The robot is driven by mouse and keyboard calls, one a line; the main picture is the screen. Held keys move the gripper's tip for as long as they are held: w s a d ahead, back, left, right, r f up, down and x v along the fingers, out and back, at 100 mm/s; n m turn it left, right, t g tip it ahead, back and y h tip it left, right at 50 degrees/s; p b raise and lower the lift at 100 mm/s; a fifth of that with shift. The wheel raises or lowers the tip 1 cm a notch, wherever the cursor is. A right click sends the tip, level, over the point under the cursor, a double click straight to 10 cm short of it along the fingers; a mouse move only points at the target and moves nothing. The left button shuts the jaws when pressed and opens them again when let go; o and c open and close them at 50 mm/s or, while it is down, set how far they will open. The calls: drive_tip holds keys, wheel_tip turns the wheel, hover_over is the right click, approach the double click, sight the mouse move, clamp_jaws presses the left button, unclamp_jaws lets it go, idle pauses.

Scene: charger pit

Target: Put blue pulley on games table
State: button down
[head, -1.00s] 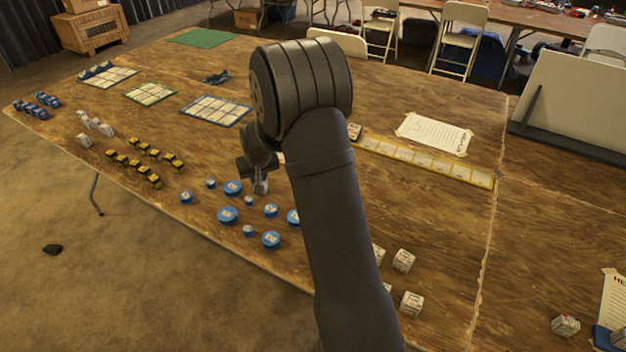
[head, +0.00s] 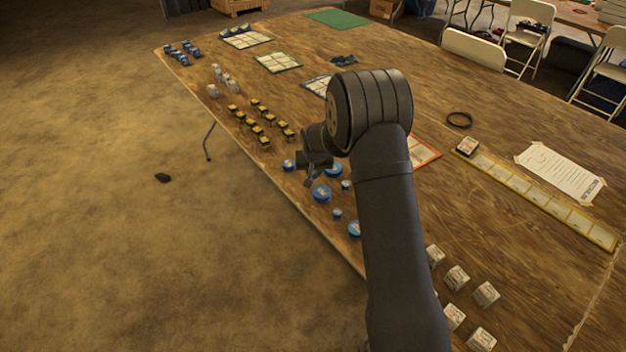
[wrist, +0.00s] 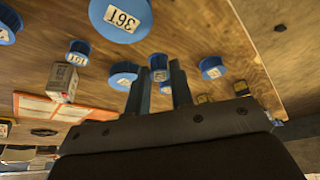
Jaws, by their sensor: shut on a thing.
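Several blue pulleys lie on the wooden games table (head: 480,235) near its front edge, among them a large pulley (head: 321,193) and a small pulley (head: 337,214). My gripper (head: 310,176) is over this group in the head view, its fingertips hard to make out. In the wrist view my gripper (wrist: 159,80) has its two fingers a little apart with a small blue pulley (wrist: 159,74) between them, and is shut on it. A large pulley marked 36T (wrist: 120,18) and other blue pulleys show around the fingers. My arm hides part of the group in the head view.
Yellow-black pieces (head: 265,143) stand left of the pulleys. White printed cubes (head: 456,278) lie at the front right. An orange-bordered sheet (head: 425,152), a black ring (head: 459,120) and a yellow strip (head: 535,197) lie behind. Bare wood is free between the strip and cubes.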

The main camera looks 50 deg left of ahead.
drive_tip(key=shift+s+a+f, duration=0.15)
drive_tip(key=shift+a+f, duration=0.05)
drive_tip(key=shift+f, duration=1.95)
drive_tip(key=shift+f, duration=0.1)
drive_tip(key=c, duration=1.3)
unclamp_jaws()
drive_tip(key=shift+o, duration=0.2)
drive_tip(key=v, duration=1.2)
